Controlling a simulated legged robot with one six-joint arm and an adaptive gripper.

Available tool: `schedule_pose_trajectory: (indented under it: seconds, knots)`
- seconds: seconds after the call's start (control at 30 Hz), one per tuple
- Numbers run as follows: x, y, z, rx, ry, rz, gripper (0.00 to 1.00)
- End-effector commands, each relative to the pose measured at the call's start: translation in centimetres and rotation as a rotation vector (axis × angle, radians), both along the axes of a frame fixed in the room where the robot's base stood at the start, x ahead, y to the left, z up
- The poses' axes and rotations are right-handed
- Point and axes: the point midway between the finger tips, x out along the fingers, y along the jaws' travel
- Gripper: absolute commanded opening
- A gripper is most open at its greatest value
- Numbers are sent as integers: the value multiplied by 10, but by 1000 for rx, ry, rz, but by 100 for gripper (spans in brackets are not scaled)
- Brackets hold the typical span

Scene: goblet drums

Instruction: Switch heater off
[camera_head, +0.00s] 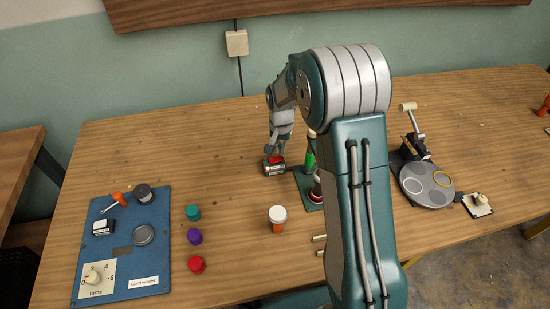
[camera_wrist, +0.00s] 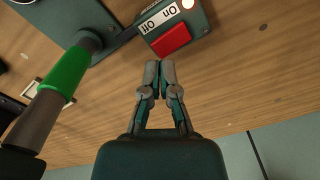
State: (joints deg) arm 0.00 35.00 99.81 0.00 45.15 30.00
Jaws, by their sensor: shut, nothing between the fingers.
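The heater's switch box (camera_head: 274,167) is a small dark box with a red top on the table, left of the heater stand. In the wrist view the box shows a red rocker (camera_wrist: 171,41), a white label reading "On" and "Off", and a round pale spot (camera_wrist: 187,4) beside the label. My gripper (camera_wrist: 159,66) is shut and empty, its fingertips just short of the red rocker. I cannot tell whether they touch it. The heater (camera_head: 310,160) has a green handle, also in the wrist view (camera_wrist: 64,70). My arm hides part of it in the head view.
A blue panel (camera_head: 155,265) with a dial lies at the left. Teal (camera_head: 192,212), purple (camera_head: 194,236) and red (camera_head: 196,264) pieces stand beside it. A white-capped jar (camera_head: 278,218) stands near the heater. A round plate station (camera_head: 427,186) is at the right. Bare table lies left of the switch.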

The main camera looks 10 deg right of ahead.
Motion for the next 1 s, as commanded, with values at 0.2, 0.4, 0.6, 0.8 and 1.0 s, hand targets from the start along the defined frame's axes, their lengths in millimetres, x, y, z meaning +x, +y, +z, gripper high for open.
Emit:
schedule_pose_trajectory:
  seconds: [0.2,0.4,0.6,0.8,1.0]
  knots:
    - [0,0,0,0,0,0,0]
    - [0,0,0,0,0,0,0]
    - [0,0,-3,0,0,0,0]
    - [0,0,-6,0,1,0,0]
    - [0,0,-8,0,1,0,0]
